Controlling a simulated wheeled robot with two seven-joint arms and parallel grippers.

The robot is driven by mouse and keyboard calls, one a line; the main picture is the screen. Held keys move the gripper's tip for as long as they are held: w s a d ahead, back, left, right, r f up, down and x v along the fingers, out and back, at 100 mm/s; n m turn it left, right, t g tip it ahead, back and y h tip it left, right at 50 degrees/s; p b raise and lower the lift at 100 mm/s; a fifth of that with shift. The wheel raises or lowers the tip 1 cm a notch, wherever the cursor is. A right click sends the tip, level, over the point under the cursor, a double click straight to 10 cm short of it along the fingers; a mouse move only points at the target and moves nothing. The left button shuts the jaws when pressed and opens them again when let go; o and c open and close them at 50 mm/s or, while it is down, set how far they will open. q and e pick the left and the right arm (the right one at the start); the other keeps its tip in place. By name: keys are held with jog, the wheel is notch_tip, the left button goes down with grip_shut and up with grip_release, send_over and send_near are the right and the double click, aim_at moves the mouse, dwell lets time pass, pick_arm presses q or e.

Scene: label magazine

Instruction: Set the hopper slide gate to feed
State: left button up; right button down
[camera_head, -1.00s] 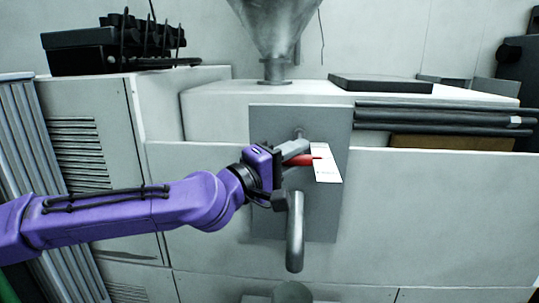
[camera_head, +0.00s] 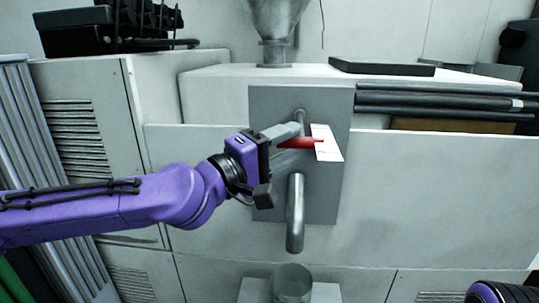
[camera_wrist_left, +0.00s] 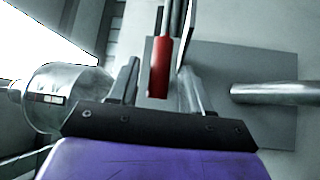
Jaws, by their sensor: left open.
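A grey plate (camera_head: 325,205) is fixed to the front of the machine below the metal hopper (camera_head: 278,18). A red handle (camera_head: 300,143) sticks out across the plate towards a white label card (camera_head: 326,143). My left gripper (camera_head: 291,142) is at the handle with its fingers spread to either side of it. In the left wrist view the red handle (camera_wrist_left: 160,66) lies between the open fingers (camera_wrist_left: 157,82), with gaps showing on both sides. The gate itself is hidden. My right gripper is out of view; only part of my right arm shows at the bottom right.
A metal spout (camera_head: 295,215) projects below the handle, above a clear jar (camera_head: 292,284). It also shows at the right of the left wrist view (camera_wrist_left: 265,91). Dark bars (camera_head: 435,105) lie on the right. The panel right of the plate is clear.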

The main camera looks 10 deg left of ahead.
pick_arm(q)
jog(key=v, duration=0.8)
jog(key=shift+s+d, duration=0.1)
